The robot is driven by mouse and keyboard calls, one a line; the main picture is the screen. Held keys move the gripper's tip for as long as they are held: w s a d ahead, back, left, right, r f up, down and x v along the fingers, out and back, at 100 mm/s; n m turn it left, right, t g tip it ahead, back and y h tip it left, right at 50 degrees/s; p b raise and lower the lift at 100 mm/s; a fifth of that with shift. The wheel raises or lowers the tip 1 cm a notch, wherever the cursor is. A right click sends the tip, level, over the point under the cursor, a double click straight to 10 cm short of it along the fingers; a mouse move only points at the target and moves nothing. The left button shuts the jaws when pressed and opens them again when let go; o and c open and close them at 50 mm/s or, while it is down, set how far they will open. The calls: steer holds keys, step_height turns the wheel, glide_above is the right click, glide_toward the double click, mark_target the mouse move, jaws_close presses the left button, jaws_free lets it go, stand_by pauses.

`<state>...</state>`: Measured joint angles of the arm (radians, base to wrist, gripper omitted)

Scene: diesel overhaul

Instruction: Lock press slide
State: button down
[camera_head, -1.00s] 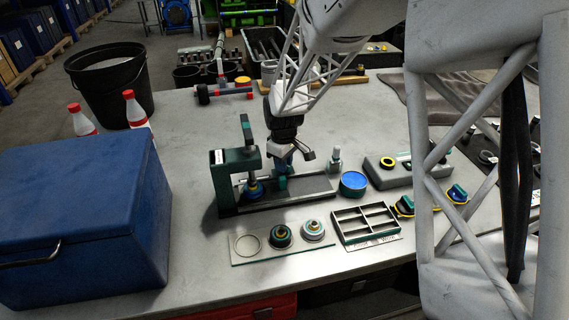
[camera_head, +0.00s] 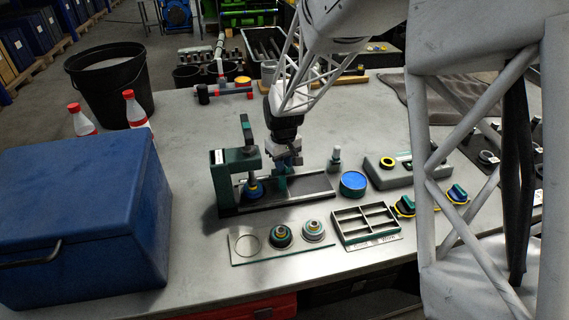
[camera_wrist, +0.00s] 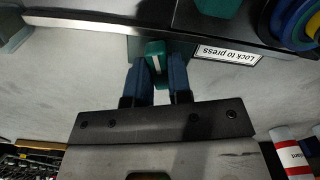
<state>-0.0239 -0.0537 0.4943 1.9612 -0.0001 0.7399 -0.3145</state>
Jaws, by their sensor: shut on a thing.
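The green press (camera_head: 220,188) stands on the table, with its upright frame at the left end of a long dark slide rail (camera_head: 312,188). A blue and yellow round part (camera_head: 252,188) sits under the press head. A teal lock handle (camera_head: 281,184) stands at the rail just right of it. It also shows in the wrist view (camera_wrist: 155,48), beside a "Lock to press" label (camera_wrist: 228,54). My gripper (camera_wrist: 157,64) has its two blue fingers shut on the teal handle. In the head view my gripper (camera_head: 284,166) comes down from above, partly hiding the handle.
A clear plate (camera_head: 265,254) with round parts and a divided tray (camera_head: 348,232) lie in front of the press. A blue tin (camera_head: 353,184), a small bottle (camera_head: 334,160) and a grey box (camera_head: 395,172) stand right. A large blue case (camera_head: 80,220) stands left.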

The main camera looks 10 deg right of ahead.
steer(key=shift+m, duration=0.4)
steer(key=m, duration=0.2)
steer(key=shift+m, duration=0.4)
stand_by(0.3)
steer(key=c, duration=1)
jaws_free()
steer(key=shift+c, duration=0.2)
steer(key=shift+r, duration=2.75)
steer(key=shift+r, duration=0.1)
